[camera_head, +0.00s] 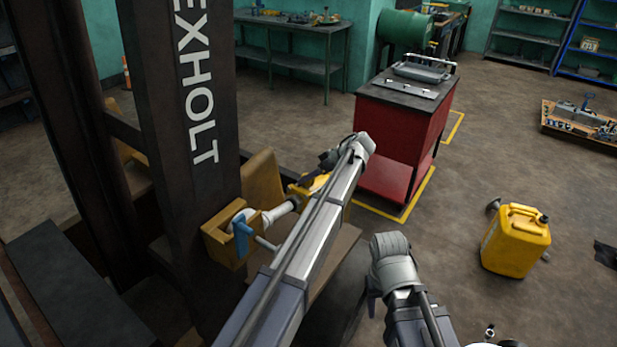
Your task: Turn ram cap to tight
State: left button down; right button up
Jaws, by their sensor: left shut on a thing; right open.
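A yellow-tan bracket (215,248) sits low on the dark forklift mast marked "EXHOLT", at left centre. At it are a pale round part and a blue piece (243,240) with a short grey bar. I take these to be the ram cap, but my gripper and the small size blur which part is which. My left gripper (250,219) reaches in from the right and is shut on the ram cap. Its fingertips are partly hidden. My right arm stands at lower centre-right.
A red tool cabinet (400,138) stands behind my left arm. A yellow jerrycan (515,240) stands on the floor at right, and a low pallet of parts (575,124) lies farther back. A green workbench (290,60) lines the back wall. Open floor lies between.

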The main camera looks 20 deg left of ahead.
pick_arm(q)
jog(key=shift+s+r+m+t+h+p, duration=0.15)
jog(key=shift+m+t+h+p, duration=0.35)
jog(key=shift+m, duration=0.6)
jog(key=m+t+h+p, duration=0.1)
jog(key=m+t, duration=0.1)
jog(key=m, duration=0.1)
jog(key=shift+h, duration=0.3)
jog(key=m+t+h, duration=0.1)
jog(key=m+h, duration=0.1)
jog(key=m, duration=0.1)
jog(key=m+t+h+p, duration=0.1)
jog(key=m+h, duration=0.1)
jog(key=m, duration=0.1)
jog(key=shift+p, duration=0.3)
jog(key=m+h, duration=0.3)
jog(key=m, duration=0.2)
jog(key=shift+a+h, duration=0.1)
jog(key=shift+h, duration=0.3)
jog(key=m+h, duration=0.1)
jog(key=m+g+h, duration=0.1)
jog(key=m, duration=0.1)
jog(key=shift+w+f, duration=0.2)
jog(key=shift+s+m+g+h, duration=0.1)
jog(key=shift+m+g+h, duration=0.5)
jog(key=shift+m, duration=0.5)
jog(key=shift+h, duration=0.3)
jog(key=shift+c, duration=1.4)
grip_release()
